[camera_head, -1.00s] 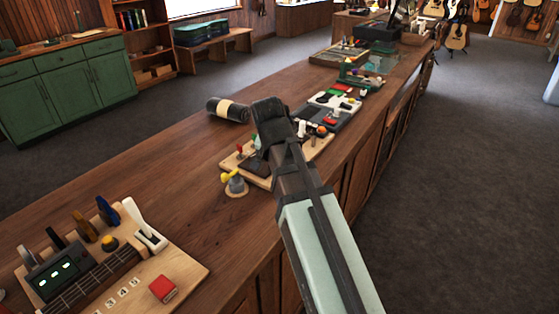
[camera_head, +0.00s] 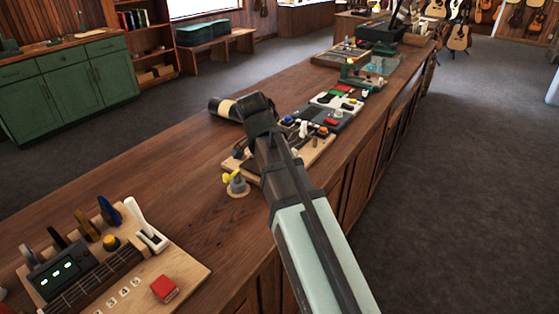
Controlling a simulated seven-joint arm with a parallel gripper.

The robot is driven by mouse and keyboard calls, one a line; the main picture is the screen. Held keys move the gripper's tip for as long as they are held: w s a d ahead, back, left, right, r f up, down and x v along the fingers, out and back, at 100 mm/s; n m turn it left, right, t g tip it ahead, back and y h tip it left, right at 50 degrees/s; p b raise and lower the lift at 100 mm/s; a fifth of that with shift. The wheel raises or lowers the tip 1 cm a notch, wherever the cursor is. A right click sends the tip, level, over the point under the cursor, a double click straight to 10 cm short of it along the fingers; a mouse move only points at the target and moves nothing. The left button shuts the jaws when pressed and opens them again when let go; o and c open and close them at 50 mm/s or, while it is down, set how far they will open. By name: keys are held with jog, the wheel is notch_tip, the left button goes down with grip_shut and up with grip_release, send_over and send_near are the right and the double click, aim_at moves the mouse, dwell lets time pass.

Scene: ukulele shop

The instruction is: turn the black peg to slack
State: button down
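The black peg (camera_head: 57,238) stands at the back of a light wooden board (camera_head: 185,268) at the lower left. It is in a row with a grey peg (camera_head: 29,257), a brown peg (camera_head: 87,225) and a blue peg (camera_head: 109,211). A tuner box (camera_head: 62,272) with a lit display partly hides the pegs' lower ends. The end of my arm, with my gripper (camera_head: 257,107), is over the counter, well to the right of and beyond the black peg. Its fingers cannot be made out.
The wooden counter (camera_head: 150,172) has bare room between the peg board and my arm. A yellow-topped fixture (camera_head: 236,184) stands near my arm. The board also carries a white lever (camera_head: 147,222) and red block (camera_head: 164,288).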

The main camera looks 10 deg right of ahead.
dwell(0.3)
jog(key=c, duration=0.9)
grip_release()
jog(key=v, duration=1.4)
jog(key=shift+a+f, duration=0.1)
